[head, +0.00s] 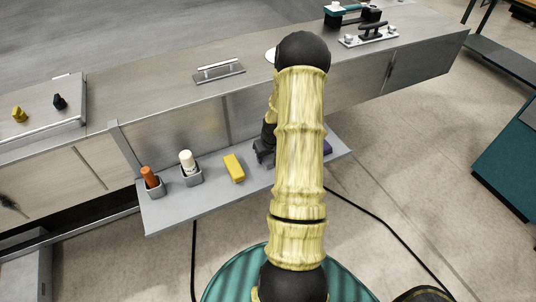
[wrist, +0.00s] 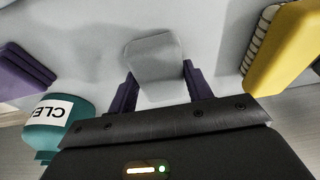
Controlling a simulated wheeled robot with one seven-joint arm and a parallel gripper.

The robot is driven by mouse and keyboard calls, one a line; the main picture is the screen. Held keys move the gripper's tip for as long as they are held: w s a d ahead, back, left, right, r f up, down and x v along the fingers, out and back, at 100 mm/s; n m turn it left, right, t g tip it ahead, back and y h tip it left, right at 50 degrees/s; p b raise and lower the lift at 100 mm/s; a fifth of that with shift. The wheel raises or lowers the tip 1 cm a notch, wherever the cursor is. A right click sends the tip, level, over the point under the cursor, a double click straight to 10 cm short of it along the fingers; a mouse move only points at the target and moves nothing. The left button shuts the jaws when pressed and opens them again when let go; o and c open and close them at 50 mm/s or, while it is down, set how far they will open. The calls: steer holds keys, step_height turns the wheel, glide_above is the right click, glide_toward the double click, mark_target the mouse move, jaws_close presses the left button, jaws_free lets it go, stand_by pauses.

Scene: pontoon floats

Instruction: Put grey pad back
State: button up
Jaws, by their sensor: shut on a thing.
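The grey pad (wrist: 154,58) is a light grey, rounded block in the wrist view. It sits between the two dark purple fingers of my gripper (wrist: 160,91), which is shut on it. Pale grey surface surrounds the pad, and I cannot tell whether the pad touches it. In the head view my gripper (head: 264,151) is low over the grey shelf (head: 215,207), partly hidden behind my yellow arm. The pad is hidden there.
A yellow block (head: 234,168) lies left of my gripper in the head view; it also shows in the wrist view (wrist: 287,48). A white-topped bottle (head: 187,160) and an orange bottle (head: 150,177) stand in holders. A teal bottle (wrist: 60,122) and purple item (wrist: 22,76) are close by.

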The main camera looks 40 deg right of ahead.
steer(key=shift+f, duration=0.1)
steer(key=o, duration=1)
steer(key=v, duration=1.2)
steer(key=shift+a+b, duration=0.1)
steer(key=shift+b, duration=0.2)
